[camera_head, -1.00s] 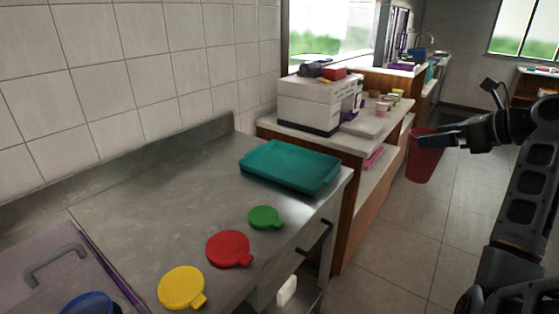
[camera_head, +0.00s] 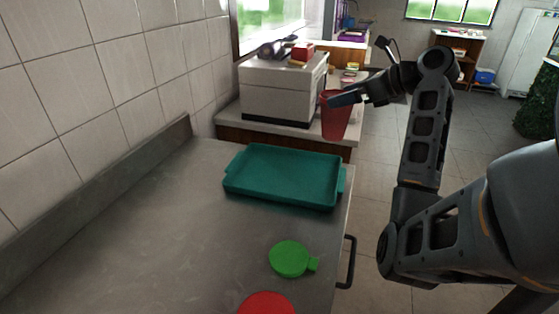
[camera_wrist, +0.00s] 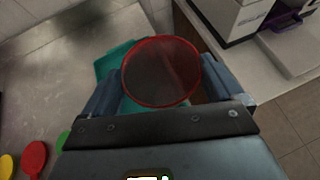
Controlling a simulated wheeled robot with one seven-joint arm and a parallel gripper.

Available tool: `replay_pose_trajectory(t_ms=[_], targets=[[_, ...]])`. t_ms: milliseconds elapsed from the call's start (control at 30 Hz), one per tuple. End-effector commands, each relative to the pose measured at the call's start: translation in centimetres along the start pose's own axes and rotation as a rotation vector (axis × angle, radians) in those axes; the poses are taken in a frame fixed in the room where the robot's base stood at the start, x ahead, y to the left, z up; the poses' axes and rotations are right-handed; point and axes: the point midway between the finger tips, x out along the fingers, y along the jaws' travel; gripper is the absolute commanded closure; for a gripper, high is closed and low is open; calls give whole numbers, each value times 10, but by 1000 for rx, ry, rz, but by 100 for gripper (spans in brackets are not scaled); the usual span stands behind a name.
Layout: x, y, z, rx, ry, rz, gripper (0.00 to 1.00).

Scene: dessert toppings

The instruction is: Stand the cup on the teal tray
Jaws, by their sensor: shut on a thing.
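The cup (camera_head: 335,119) is tall, red and see-through. It hangs upright in the air, past the far right corner of the teal tray in the head view. My gripper (camera_head: 345,99) is shut on the cup near its rim. In the wrist view the cup (camera_wrist: 161,72) sits between the two fingers of my gripper (camera_wrist: 165,85), its open mouth toward the camera. The teal tray (camera_head: 285,201) lies empty on the steel counter, near its far right end. In the wrist view the tray (camera_wrist: 112,60) shows partly behind the cup.
A green lid (camera_head: 290,259) and a red lid (camera_head: 266,305) lie on the steel counter (camera_head: 170,235) in front of the tray. A white machine (camera_head: 281,92) stands on the counter behind. A tiled wall borders the left side. The counter left of the tray is clear.

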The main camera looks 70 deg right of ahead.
Motion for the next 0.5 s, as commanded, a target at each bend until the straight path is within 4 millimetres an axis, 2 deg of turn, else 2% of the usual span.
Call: replay_pose_trajectory(t_ms=[400,500], targets=[[64,70,-22,1,3,6,51],[75,82,-26,0,1,4,51]])
